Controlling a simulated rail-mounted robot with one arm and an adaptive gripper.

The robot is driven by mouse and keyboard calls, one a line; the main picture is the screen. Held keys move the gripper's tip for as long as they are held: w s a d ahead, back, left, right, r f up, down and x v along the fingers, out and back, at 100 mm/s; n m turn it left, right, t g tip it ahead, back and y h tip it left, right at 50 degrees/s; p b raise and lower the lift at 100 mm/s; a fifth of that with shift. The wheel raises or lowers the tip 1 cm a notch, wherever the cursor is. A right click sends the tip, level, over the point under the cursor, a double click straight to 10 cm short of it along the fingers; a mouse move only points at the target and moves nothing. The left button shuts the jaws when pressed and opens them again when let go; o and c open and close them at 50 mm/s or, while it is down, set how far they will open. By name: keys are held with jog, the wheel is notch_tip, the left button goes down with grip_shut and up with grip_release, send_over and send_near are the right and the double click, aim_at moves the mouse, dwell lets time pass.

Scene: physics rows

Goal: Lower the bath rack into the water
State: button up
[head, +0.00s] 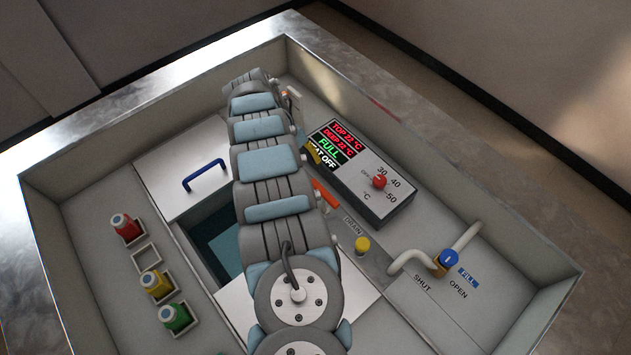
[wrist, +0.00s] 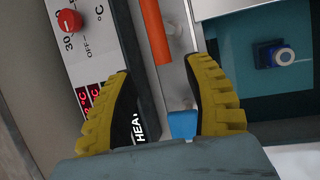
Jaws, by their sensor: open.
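My gripper (wrist: 160,68) is open in the wrist view, its two yellow ribbed fingers spread with nothing held. A small blue piece (wrist: 183,125) shows between the fingers near the palm, beside a pale strip; I cannot tell whether they touch. An orange bar (wrist: 155,30) lies beyond the fingertips. Teal water (wrist: 262,92) fills the opening at right, with a blue-capped piece (wrist: 275,54) in it. In the head view my arm hides most of the gripper and part of the water opening (head: 222,248). I cannot make out the bath rack for certain.
The control box (head: 355,178) with a red knob stands right of my arm, close beside the left finger. A white lid with a blue handle (head: 205,174) lies left. Red, yellow and green bottles (head: 157,285) stand in holders, with one holder empty. Raised walls surround the bench.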

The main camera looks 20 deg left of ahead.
aim_at(315, 183)
jog(key=x, duration=0.7)
jog(key=shift+s+f, duration=0.1)
jog(key=shift+f, duration=0.2)
grip_shut()
